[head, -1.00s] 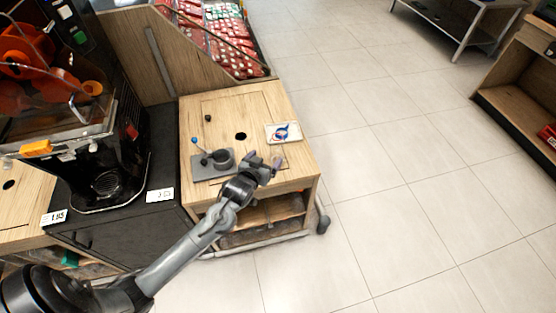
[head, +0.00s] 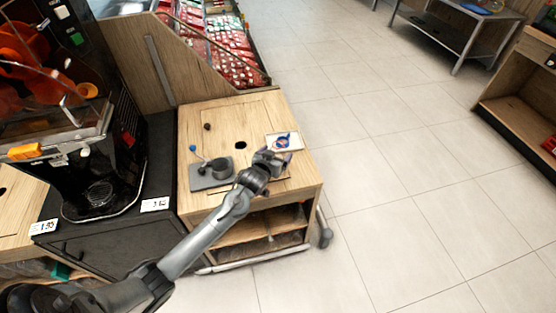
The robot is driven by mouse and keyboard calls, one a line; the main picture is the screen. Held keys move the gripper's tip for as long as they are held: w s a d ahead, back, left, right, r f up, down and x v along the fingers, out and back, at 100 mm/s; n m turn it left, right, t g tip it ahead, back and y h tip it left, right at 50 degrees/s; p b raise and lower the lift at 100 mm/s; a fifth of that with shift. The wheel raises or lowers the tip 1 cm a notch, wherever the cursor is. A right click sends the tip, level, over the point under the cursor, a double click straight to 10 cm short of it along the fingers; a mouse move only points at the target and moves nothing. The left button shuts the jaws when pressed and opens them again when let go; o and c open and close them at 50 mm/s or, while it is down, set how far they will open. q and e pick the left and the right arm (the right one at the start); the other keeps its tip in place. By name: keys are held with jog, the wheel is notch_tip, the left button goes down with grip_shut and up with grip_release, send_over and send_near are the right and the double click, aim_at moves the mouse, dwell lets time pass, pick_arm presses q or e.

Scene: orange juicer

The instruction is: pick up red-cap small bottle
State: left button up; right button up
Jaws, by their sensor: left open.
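My left gripper (head: 277,158) is open above the right part of the wooden cart's top. It is close to a white card with a blue and red logo (head: 285,142) and partly covers it. I see nothing between its fingers. No red-cap small bottle can be made out on the cart top. Rows of small red, white and green items (head: 228,66) fill a sloped display behind the cart. They are too small to tell whether they are bottles. My right gripper is out of view.
The wooden cart (head: 225,118) carries a grey holder with a blue-tipped lever (head: 210,172) and open shelves below. An orange juicer (head: 65,120) stands at left on a black counter. Tiled floor (head: 410,180) at right is clear up to the shelves.

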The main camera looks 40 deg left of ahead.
pick_arm(q)
jog(key=shift+x, duration=1.15)
jog(key=shift+c, duration=0.5)
jog(key=c, duration=0.9)
jog(key=shift+c, duration=0.3)
jog(key=shift+r, duration=0.15)
